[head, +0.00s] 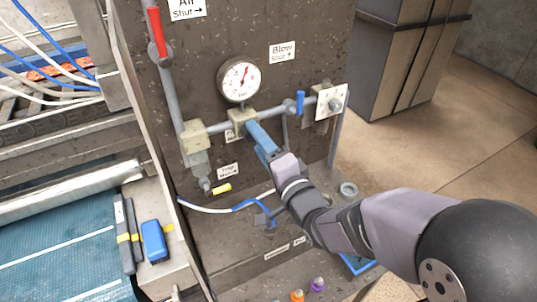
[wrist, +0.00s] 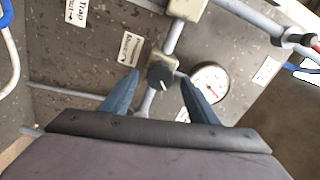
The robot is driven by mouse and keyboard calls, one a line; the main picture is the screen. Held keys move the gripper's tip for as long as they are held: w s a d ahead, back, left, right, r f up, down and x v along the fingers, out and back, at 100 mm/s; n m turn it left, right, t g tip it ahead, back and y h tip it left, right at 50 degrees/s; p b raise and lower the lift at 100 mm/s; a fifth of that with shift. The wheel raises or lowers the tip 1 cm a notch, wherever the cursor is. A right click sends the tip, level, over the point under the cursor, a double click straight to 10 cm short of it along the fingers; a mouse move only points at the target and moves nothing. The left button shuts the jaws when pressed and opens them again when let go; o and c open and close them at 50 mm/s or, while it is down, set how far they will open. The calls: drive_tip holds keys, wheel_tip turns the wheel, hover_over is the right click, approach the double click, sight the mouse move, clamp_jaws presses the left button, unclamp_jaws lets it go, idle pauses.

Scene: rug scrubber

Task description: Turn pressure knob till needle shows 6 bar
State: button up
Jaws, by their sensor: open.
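The round white pressure gauge (head: 239,79) is on the dark panel, above the pipe. Its red needle points up and slightly right; the numbers are too small to read surely. Below it, a pale regulator block (head: 241,120) sits on the pipe. My gripper (head: 250,127) reaches this block from the lower right and hides its front in the head view. In the wrist view, the black pressure knob (wrist: 160,76) lies between the two blue fingers, which stand apart on either side. Contact cannot be made out. The gauge (wrist: 209,83) shows beside the right finger.
A red lever (head: 157,33) is at upper left and a blue valve handle (head: 300,102) right of the regulator. Another pale block (head: 195,135) sits left on the pipe. A yellow handle (head: 221,188) and a blue-white hose (head: 222,209) are below.

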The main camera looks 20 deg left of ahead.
drive_tip(key=shift+b+v, duration=2.9)
drive_tip(key=shift+b, duration=0.55)
drive_tip(key=shift+b+v, duration=0.7)
drive_tip(key=shift+v, duration=0.25)
